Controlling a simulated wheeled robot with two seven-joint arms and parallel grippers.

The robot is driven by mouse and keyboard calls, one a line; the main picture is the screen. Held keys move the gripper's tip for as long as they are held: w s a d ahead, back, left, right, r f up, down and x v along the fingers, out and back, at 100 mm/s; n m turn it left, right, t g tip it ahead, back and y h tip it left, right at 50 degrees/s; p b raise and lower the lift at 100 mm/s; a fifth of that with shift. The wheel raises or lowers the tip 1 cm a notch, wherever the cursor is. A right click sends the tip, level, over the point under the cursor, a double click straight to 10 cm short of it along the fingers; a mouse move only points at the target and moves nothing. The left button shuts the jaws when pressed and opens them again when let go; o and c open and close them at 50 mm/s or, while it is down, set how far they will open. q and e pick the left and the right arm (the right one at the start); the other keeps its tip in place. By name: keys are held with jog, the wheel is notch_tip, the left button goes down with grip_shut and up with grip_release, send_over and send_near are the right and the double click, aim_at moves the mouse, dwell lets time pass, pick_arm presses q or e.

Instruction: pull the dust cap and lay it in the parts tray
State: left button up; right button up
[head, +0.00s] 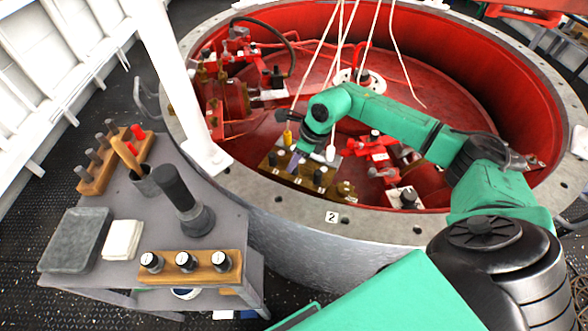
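The parts tray appears to be the shallow grey tray (76,240) on the left of the side bench, and it looks empty. My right arm reaches from the right over the rim of the red well. My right gripper (295,161) points down at a small tan panel (304,186) with several dark knobs or caps, just inside the rim. Its fingertips are small and partly covered by the wrist, so I cannot see whether they hold anything. I cannot tell which piece is the dust cap; one dark piece (318,177) stands just right of the fingers. My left gripper is not in view.
The bench (222,215) holds a white cloth (122,240), a dark upright tool (182,195), a wooden block with three black-and-white caps (186,279) and a peg rack (97,172). A white post (170,70) stands between bench and well. Cables hang over the well.

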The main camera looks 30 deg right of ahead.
grip_shut()
jog(key=shift+r+p, duration=1.25)
jog(key=shift+r, duration=0.8)
